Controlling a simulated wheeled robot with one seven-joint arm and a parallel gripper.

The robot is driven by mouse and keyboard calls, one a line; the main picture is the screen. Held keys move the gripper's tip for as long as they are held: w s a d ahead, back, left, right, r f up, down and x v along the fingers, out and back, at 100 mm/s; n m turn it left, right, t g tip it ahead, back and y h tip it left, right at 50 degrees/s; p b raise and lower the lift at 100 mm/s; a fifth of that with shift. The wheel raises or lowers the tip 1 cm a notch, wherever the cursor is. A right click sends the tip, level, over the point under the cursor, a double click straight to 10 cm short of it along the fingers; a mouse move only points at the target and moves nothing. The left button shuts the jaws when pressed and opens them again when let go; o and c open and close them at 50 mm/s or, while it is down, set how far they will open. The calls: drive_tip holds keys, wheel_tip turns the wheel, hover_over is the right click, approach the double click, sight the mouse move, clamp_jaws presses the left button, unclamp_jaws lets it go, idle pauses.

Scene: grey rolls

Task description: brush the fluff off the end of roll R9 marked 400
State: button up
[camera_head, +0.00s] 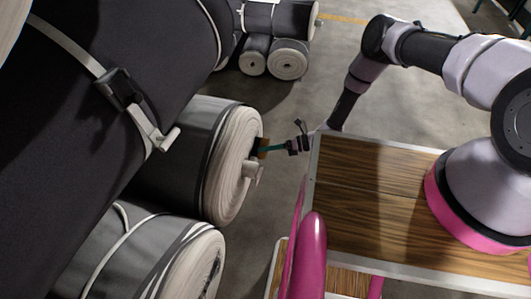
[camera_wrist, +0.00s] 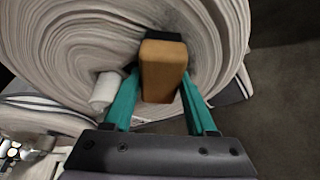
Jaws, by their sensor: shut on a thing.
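My gripper (camera_head: 270,149) has green fingers, and they are shut on a brush with a tan block (camera_wrist: 163,72). The brush's dark bristle side (camera_wrist: 150,38) faces the end of a roll. That roll (camera_head: 228,165) lies on its side in the middle of the head view, its pale layered end (camera_wrist: 70,45) filling much of the wrist view. The brush is at this end face; I cannot tell whether the bristles touch it. A white core stub (camera_wrist: 105,90) sticks out left of the brush. I cannot read R9 or 400, or make out fluff.
A large strapped roll (camera_head: 110,90) lies at the upper left, and another roll (camera_head: 180,270) is below. Several smaller rolls (camera_head: 275,40) lie at the back. A wood-topped surface (camera_head: 380,200) with pink rails is at the right. Grey floor (camera_head: 290,105) is clear beyond the gripper.

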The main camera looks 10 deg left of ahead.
drive_tip(key=shift+w+r, duration=0.95)
drive_tip(key=shift+w, duration=1.8)
drive_tip(key=shift+s+a, duration=0.1)
drive_tip(key=shift+s, duration=4.05)
drive_tip(key=shift+a+r, duration=0.15)
drive_tip(key=shift+r, duration=0.8)
drive_tip(key=shift+w+d, duration=0.2)
drive_tip(key=shift+w, duration=1.2)
drive_tip(key=shift+w+d, duration=0.15)
drive_tip(key=shift+w, duration=1.2)
drive_tip(key=shift+w+d, duration=0.2)
drive_tip(key=shift+w, duration=1.2)
drive_tip(key=d, duration=0.6)
drive_tip(key=shift+s, duration=0.3)
